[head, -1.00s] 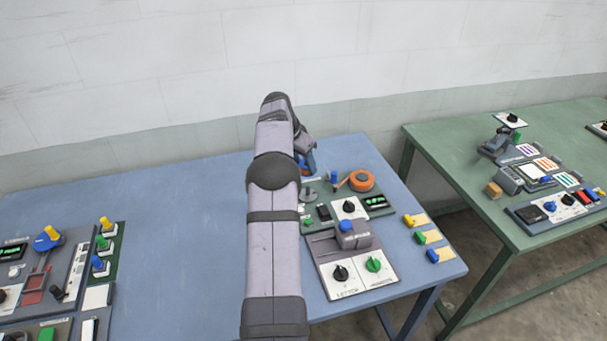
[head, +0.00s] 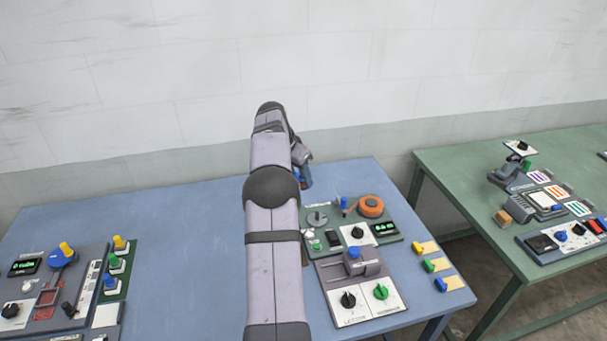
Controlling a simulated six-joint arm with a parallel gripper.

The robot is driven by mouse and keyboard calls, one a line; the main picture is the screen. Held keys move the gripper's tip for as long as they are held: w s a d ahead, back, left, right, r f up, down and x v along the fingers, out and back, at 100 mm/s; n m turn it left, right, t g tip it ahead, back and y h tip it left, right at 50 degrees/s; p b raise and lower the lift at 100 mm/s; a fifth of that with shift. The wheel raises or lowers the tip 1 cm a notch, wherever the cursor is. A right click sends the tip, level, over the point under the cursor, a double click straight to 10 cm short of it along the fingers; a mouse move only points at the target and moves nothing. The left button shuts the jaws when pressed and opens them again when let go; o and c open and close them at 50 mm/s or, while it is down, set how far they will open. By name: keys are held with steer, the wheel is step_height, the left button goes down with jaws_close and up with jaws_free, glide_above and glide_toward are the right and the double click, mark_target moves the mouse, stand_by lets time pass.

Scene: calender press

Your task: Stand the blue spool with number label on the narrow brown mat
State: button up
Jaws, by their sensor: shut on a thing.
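My gripper (head: 303,172) is at the far end of my arm, above the back part of the blue table. It is small in the head view and partly hidden by my own arm. It is shut on a blue thing (head: 306,182), which looks like the blue spool. Its number label cannot be made out. I cannot tell whether the spool touches the table.
A green-based panel (head: 350,242) with an orange reel (head: 371,206) stands right of my arm, with a grey knob panel (head: 362,290) before it. Coloured pegs (head: 430,265) line the right edge. Another panel (head: 40,285) is at left. The back left tabletop (head: 150,215) is clear.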

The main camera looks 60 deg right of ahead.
steer(key=shift+a, duration=0.5)
steer(key=a+f+n, duration=0.1)
steer(key=a+f, duration=0.2)
steer(key=s+a+f+n+p, duration=0.1)
steer(key=a+f, duration=0.2)
steer(key=f, duration=0.1)
steer(key=a+f+n+t, duration=0.1)
steer(key=a+f, duration=0.2)
steer(key=f, duration=0.1)
steer(key=shift+s+a+p, duration=0.25)
steer(key=shift+s+p, duration=0.05)
steer(key=shift+s, duration=0.05)
steer(key=shift+w+d+n+t, duration=0.25)
steer(key=shift+w+d+n, duration=0.25)
steer(key=shift+w, duration=0.25)
steer(key=shift+w+d+n+t, duration=0.25)
steer(key=shift+w+d+n, duration=0.15)
steer(key=shift+w+n, duration=0.3)
steer(key=shift+f, duration=0.15)
steer(key=shift+f+b, duration=1.15)
steer(key=shift+f, duration=0.7)
steer(key=shift+b, duration=0.4)
steer(key=shift+f, duration=0.25)
